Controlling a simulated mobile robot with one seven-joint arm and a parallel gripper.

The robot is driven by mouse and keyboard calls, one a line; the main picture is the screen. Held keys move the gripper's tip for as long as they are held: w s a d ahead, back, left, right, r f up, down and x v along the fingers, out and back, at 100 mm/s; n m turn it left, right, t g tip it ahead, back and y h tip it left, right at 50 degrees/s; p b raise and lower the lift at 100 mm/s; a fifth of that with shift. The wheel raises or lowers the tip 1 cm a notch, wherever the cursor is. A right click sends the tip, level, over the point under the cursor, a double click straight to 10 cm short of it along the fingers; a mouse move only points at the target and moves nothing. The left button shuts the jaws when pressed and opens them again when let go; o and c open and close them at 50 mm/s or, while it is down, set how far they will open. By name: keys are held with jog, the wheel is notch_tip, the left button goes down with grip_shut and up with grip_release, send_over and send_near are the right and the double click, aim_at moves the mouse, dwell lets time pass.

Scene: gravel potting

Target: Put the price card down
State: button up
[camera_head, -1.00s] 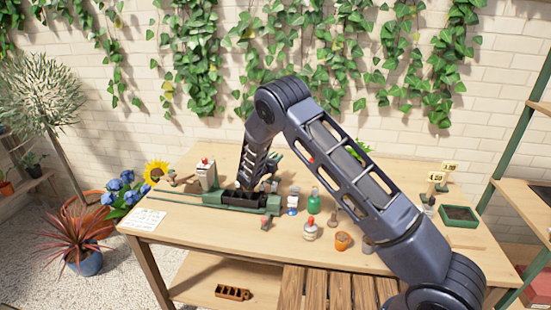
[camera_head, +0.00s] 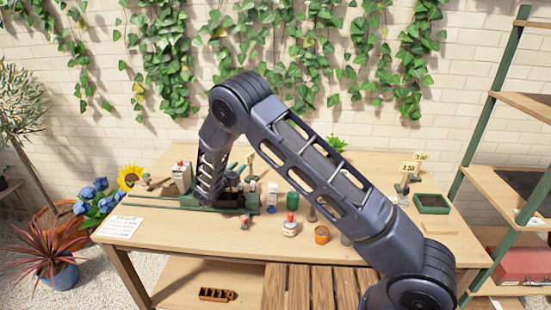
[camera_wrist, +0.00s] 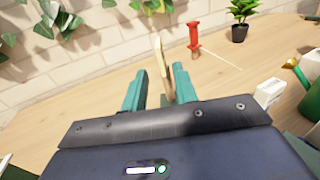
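In the wrist view my gripper's two teal fingers (camera_wrist: 158,82) stand apart. A thin tan card (camera_wrist: 162,60), seen nearly edge-on, stands up between them, close to the right finger with a gap on the left. Its face and any price on it are hidden, and I cannot tell what its foot rests on. In the head view my gripper (camera_head: 238,168) is over the back left of the table, behind the dark tray, partly hidden by my arm. Two other price cards (camera_head: 408,168) stand upright at the table's right.
A white sheet (camera_head: 118,226) lies at the front left.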

jog(key=d+r+m+g+h, duration=0.1)
jog(key=d+r+m+g, duration=0.25)
jog(key=d+r, duration=0.4)
jog(key=w+d+r+m+g+h, duration=0.1)
jog(key=d+r+m+g, duration=0.3)
jog(key=d, duration=0.7)
jog(key=d+r+m+g+h, duration=0.2)
jog(key=d+r+m, duration=0.3)
jog(key=d, duration=0.5)
jog(key=s+d+r+m+g+y, duration=0.2)
jog(key=s+d+r+m, duration=0.15)
jog(key=d, duration=0.35)
jog(key=s+d+r+m+g+y, duration=0.1)
jog(key=s+d+r+m+g, duration=0.15)
jog(key=s+d+r, duration=0.4)
jog(key=s+d+r+m+t+y, duration=0.1)
jog(key=s+d+m+y, duration=0.3)
jog(key=s, duration=0.7)
jog(key=s+d+r+m+t+y, duration=0.1)
jog(key=s+d+m+y, duration=0.2)
jog(key=s+d+m, duration=0.3)
jog(key=shift+s+d+m+y, duration=0.4)
jog(key=shift+s+m, duration=1.15)
jog(key=shift+s, duration=1.6)
jog(key=shift+o, duration=0.4)
jog(key=shift+r, duration=0.1)
